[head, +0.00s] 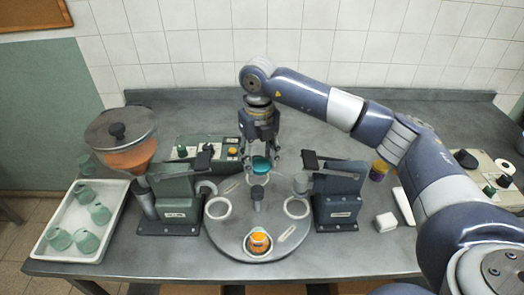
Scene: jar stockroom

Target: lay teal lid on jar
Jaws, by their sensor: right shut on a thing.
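My right gripper (261,167) points down over the back of the round grey turntable (238,240) and is shut on the teal lid (261,163). The lid looks about level. My left gripper is not in view.
White ring seats at left (218,208) and right (297,208) look empty. A hopper (122,140) and a white tray (58,252) of green cups stand left.

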